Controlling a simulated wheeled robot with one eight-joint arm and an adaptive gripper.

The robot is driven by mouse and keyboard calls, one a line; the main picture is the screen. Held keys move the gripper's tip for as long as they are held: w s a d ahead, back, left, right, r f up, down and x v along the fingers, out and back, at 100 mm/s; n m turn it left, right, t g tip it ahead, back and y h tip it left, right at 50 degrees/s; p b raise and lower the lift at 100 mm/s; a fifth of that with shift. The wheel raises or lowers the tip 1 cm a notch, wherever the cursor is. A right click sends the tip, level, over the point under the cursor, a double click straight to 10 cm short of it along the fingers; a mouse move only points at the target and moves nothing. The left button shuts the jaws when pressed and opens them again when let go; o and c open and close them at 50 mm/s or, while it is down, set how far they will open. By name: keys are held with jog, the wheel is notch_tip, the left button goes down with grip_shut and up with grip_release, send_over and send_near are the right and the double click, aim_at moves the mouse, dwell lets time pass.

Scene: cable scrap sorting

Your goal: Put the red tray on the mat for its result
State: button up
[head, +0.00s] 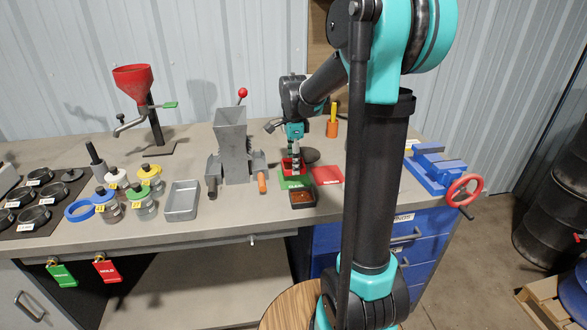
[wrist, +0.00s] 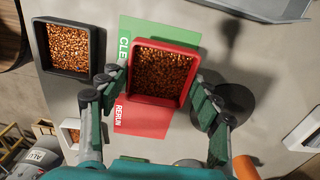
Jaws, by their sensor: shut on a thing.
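My gripper (head: 293,158) is shut on the red tray (head: 289,168), with one finger at each side of it. In the wrist view the red tray (wrist: 160,98) is full of copper-coloured granules and looks level between the fingers (wrist: 152,98). The green mat (head: 294,184) lies under and in front of the tray; its lettering, starting "CLE", shows in the wrist view (wrist: 125,48), the rest hidden by the tray. The red mat (head: 328,175), marked RERUN, lies just right of the green one. I cannot tell whether the tray touches the green mat.
A black tray of granules (head: 303,206) sits right in front of the green mat. A dark round plate (head: 311,155) lies behind. The grey hopper machine (head: 232,145) stands left, with an orange-handled part (head: 262,183). A blue vise (head: 435,170) is at right.

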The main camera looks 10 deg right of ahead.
jog(key=shift+f, duration=1.4)
jog(key=shift+f, duration=0.15)
jog(key=o, duration=1.3)
jog(key=shift+o, duration=0.2)
notch_tip(320, 180, up, 12)
